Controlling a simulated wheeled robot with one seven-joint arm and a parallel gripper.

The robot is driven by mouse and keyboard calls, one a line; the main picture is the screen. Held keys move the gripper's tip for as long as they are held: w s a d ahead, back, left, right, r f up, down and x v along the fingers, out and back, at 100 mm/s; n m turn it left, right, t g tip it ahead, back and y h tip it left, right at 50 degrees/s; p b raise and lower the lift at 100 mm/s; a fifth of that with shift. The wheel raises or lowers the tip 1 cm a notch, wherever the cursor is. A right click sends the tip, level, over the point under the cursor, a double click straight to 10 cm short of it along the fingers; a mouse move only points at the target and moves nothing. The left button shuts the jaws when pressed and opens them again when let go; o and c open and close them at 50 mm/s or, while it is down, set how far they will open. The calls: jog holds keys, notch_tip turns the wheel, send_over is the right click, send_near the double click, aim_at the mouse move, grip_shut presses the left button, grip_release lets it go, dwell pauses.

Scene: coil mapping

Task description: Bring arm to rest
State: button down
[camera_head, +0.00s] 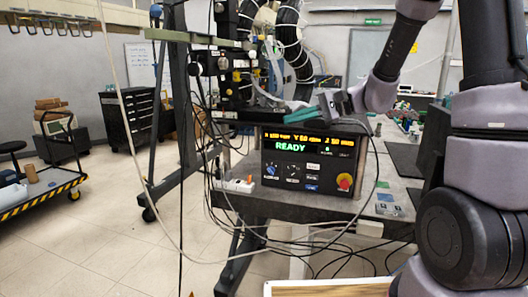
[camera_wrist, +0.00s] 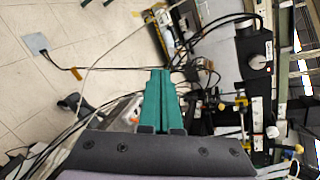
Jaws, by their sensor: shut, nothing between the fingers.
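My gripper (camera_wrist: 159,74) shows in the wrist view with its two green fingers side by side and touching, with nothing between them. In the head view my gripper (camera_head: 294,117) is at the upper middle, its green fingers pointing left. It is above and behind the control panel (camera_head: 313,160), which reads READY and has a red button at its right. My arm reaches in from the right side of the head view. I cannot tell from these frames how far the fingers are from the machine parts behind them.
The panel stands on a dark workbench (camera_head: 290,208). Loose cables (camera_head: 222,255) hang around it. A machine frame (camera_head: 180,110) stands to the left. A cart with yellow and black edges (camera_head: 48,192) and dark drawer cabinets (camera_head: 128,112) are farther left. Open tiled floor (camera_head: 95,245) lies at the lower left.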

jog(key=s+d+r+n+t+h, duration=0.2)
jog(key=s+d+r+h, duration=0.2)
jog(key=s+d+h, duration=0.2)
jog(key=s+d+r+n+t+h, duration=0.2)
jog(key=s+d+r+h, duration=0.2)
jog(key=s+d, duration=0.6)
jog(key=shift+s+d+r+h, duration=0.2)
jog(key=shift+s+r+h, duration=0.15)
jog(key=shift+s+h, duration=0.9)
jog(key=shift+s+y, duration=0.25)
dwell(0.6)
